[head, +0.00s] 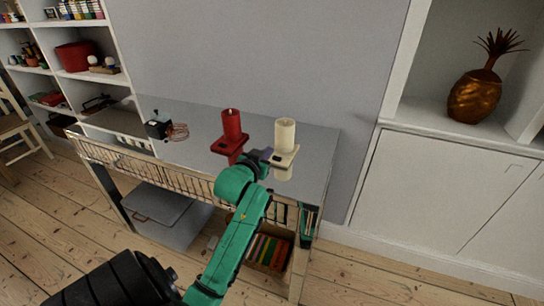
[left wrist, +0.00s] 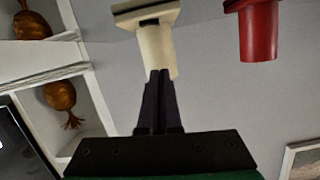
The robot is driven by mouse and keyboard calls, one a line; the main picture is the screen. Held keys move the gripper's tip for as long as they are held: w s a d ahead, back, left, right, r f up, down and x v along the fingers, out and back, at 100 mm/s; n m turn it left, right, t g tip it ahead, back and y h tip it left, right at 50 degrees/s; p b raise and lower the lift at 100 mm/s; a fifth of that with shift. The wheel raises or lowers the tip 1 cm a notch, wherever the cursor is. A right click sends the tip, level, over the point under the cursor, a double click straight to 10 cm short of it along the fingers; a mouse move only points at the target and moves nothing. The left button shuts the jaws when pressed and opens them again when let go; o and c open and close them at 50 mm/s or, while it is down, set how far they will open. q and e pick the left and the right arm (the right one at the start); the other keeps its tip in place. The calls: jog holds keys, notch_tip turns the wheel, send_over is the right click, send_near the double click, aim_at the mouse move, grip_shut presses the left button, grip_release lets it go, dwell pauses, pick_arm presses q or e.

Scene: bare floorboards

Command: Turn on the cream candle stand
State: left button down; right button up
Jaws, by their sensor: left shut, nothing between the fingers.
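The cream candle stand (head: 286,158) is a pale holder with a square plate and a dark spot on its front. It carries an upright cream candle (head: 285,134) and is at the right end of the grey table. My left gripper (head: 264,154) is shut and empty, just left of the stand's plate. In the left wrist view, which looks upside down, the fingertips (left wrist: 160,74) overlap the end of the cream candle (left wrist: 157,50), and the stand (left wrist: 147,15) is above. I cannot tell whether they touch. My right gripper is not in view.
A red candle (head: 231,125) on a red stand (head: 230,147) is close by on the left. A small black device (head: 157,126) with a coiled cable is farther left on the grey table (head: 205,112). A white cabinet (head: 440,180) is at the right.

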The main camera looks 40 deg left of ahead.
pick_arm(q)
send_over(277, 158)
jog(key=s, duration=0.2)
jog(key=shift+f, duration=0.9)
jog(key=f, duration=0.2)
jog(key=shift+s+f, duration=0.2)
jog(key=shift+f, duration=0.2)
jog(key=shift+s+a+f, duration=0.1)
jog(key=shift+f, duration=0.25)
